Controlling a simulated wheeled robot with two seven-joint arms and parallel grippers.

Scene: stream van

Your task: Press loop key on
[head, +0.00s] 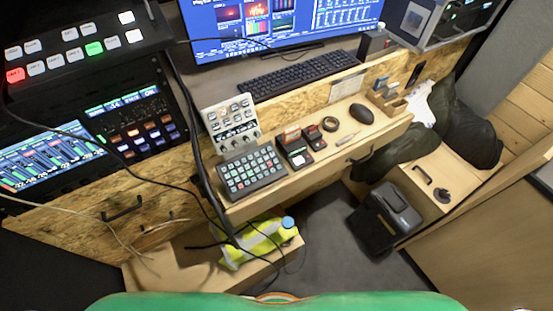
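No key can be read as the loop key from here; the labels are too small. A dark keypad with several coloured keys (252,172) lies at the left end of the wooden desk shelf. A light grey panel with small buttons and knobs (231,125) stands tilted behind it. A rack panel with lit orange, red and white buttons (146,138) is at the left. A switcher with red, green and white keys (72,54) sits at the top left. Neither of my grippers is in view.
A keyboard (298,73) lies below the monitor (285,25). Black cables hang across the left panels and past the keypad's left side.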

